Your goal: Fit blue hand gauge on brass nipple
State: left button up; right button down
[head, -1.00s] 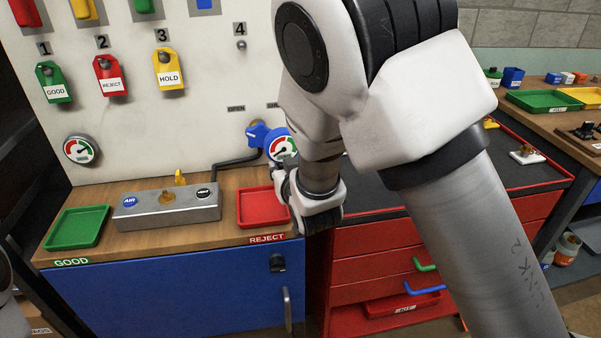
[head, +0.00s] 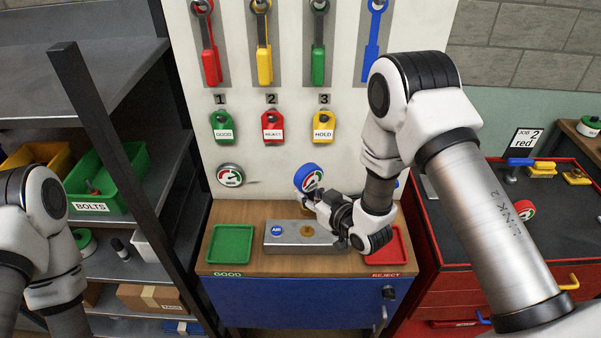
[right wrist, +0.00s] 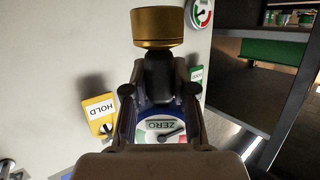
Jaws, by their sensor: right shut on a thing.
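The blue hand gauge (head: 309,178) has a round white dial with red and green zones. My right gripper (head: 318,204) is shut on it, above the metal block (head: 282,243). In the right wrist view the gauge (right wrist: 160,128) sits between the fingers, its dial reading upside down. A black stem (right wrist: 158,76) and a brass collar (right wrist: 158,28) extend beyond the fingertips. The brass nipple (head: 307,231) is on the block's top, below the gauge and apart from it as far as I can see. My left gripper is out of view.
A green GOOD tray (head: 230,245) lies left of the block and a red REJECT tray (head: 389,247) right of it, partly behind my wrist. Tags hang on the wall panel (head: 205,130) behind. A red cabinet (head: 450,250) stands at right, shelves at left.

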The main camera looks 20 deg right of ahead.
jog(key=shift+s+d+f, duration=0.15)
jog(key=shift+f, duration=0.05)
jog(key=shift+f+b, duration=0.35)
jog(key=shift+b, duration=0.15)
jog(key=f, duration=0.1)
jog(key=f+b, duration=0.1)
jog(key=shift+w+a+f+b, duration=0.25)
jog(key=shift+a+f+b, duration=0.1)
jog(key=shift+f+b, duration=0.05)
jog(key=shift+s+d+f+b, duration=0.1)
jog(key=shift+d+f+b, duration=0.1)
jog(key=shift+f+b, duration=0.3)
jog(key=shift+a, duration=0.1)
jog(key=shift+f+b, duration=1.45)
jog(key=shift+f, duration=0.3)
dwell(0.3)
